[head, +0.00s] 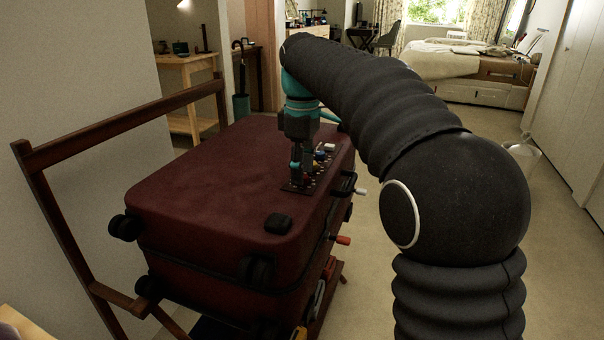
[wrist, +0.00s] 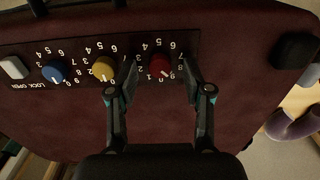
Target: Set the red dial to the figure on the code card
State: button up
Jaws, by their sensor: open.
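The red dial (wrist: 160,66) sits at one end of a dark panel (head: 293,188) on top of the maroon suitcase (head: 215,180). White figures ring it. A pale mark shows at its lower right in the wrist view, but I cannot tell which figure it points to. My gripper (wrist: 158,72) is open, pointing down over the panel, with one finger on each side of the red dial. I cannot tell whether the fingers touch it. It also shows in the head view (head: 302,180), where its fingers largely hide the red dial. I cannot make out a code card.
A yellow dial (wrist: 103,68), a blue dial (wrist: 56,71) and a white button (wrist: 14,67) line the same panel. The suitcase lies on a wooden rack (head: 110,125). Open floor (head: 555,250) lies to the right.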

jog(key=shift+f, duration=0.3)
grip_shut()
jog(key=shift+r+m+p, duration=0.25)
jog(key=shift+m+p, duration=0.15)
jog(key=shift+p, duration=0.55)
jog(key=shift+f+m+p, duration=0.25)
jog(key=shift+m+p, duration=0.15)
jog(key=shift+m, duration=0.1)
grip_release()
